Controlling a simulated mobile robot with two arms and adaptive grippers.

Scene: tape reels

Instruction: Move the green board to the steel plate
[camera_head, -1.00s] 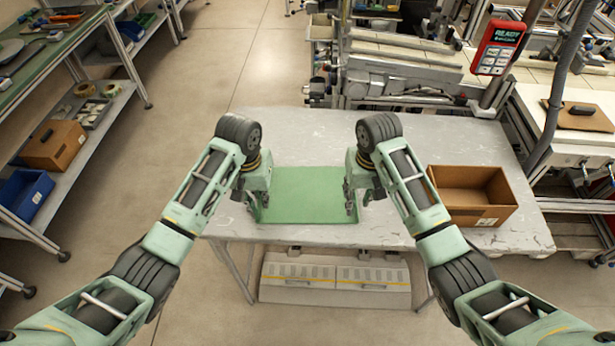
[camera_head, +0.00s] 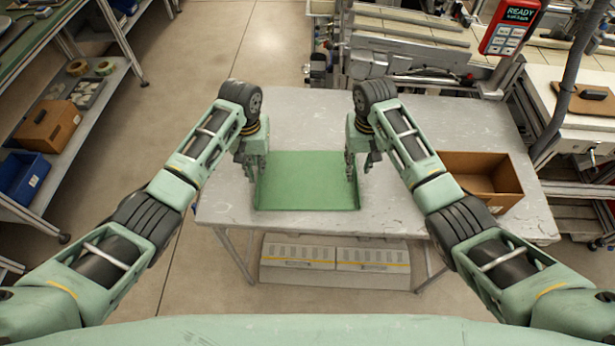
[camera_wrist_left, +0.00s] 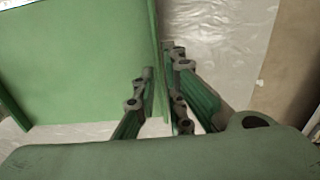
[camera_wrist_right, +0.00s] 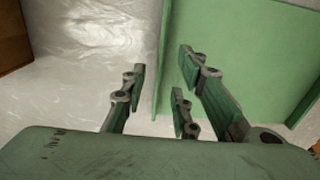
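The green board (camera_head: 306,182) lies on the grey worn tabletop and looks like a shallow panel with raised side edges; the wrist views show it too (camera_wrist_left: 80,60) (camera_wrist_right: 240,55). My left gripper (camera_head: 251,170) is at its left edge; in the left wrist view the fingers (camera_wrist_left: 160,72) stand either side of that edge, with a narrow gap. My right gripper (camera_head: 359,166) is at the right edge; in the right wrist view its fingers (camera_wrist_right: 161,72) straddle that edge with a wider gap. Both look open. I cannot make out a separate steel plate.
The table (camera_head: 450,125) has free room behind the board. An open cardboard box (camera_head: 480,180) stands on its right side. Machinery (camera_head: 400,55) stands behind the table. A shelf at left holds a cardboard box (camera_head: 50,126) and a blue bin (camera_head: 22,176).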

